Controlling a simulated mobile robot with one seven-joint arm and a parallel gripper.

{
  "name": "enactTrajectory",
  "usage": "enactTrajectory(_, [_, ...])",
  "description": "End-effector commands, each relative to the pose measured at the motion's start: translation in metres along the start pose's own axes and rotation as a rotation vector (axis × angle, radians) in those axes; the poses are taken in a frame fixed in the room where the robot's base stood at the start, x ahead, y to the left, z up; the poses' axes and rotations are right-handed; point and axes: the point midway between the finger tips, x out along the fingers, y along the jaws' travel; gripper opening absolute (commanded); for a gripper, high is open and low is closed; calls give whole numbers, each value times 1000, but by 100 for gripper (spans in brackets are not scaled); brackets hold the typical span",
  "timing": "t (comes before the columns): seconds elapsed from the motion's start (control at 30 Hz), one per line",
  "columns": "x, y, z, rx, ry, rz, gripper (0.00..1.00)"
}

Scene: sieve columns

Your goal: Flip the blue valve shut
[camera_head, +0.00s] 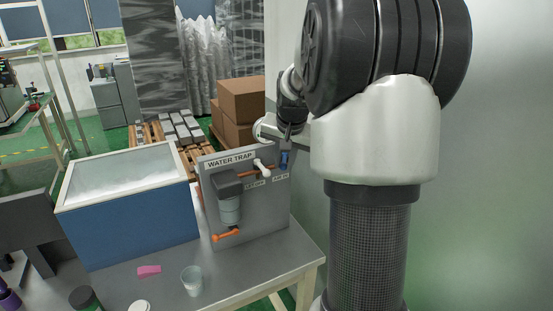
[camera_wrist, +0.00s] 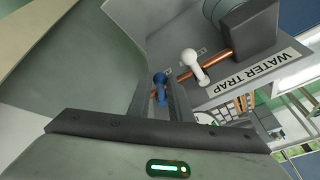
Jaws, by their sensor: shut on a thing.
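The blue valve (camera_head: 284,158) is at the upper right of the grey panel (camera_head: 270,213) labelled WATER TRAP. In the wrist view the blue valve (camera_wrist: 159,79) shows between my fingertips, at the end of a copper pipe (camera_wrist: 217,58). My gripper (camera_wrist: 161,88) is shut on the blue valve. In the head view my gripper (camera_head: 285,147) comes down on the valve from above and partly hides it.
A white valve (camera_head: 262,165) sits close beside the blue one, also in the wrist view (camera_wrist: 190,58). An orange handle (camera_head: 228,236) is low on the panel. A blue-sided tub (camera_head: 140,231), a clear cup (camera_head: 191,281) and a pink item (camera_head: 149,270) are on the table.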

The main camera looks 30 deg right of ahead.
Motion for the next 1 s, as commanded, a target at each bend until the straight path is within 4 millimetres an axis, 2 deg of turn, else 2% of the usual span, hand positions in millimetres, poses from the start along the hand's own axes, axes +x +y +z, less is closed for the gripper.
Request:
enactTrajectory(0.2, [-1,17,-8,-175,-37,-74,0])
enactTrajectory(0.5, [0,30,-17,-379,-79,-156,0])
enactTrajectory(1.0, [1,37,-23,-510,-106,-208,0])
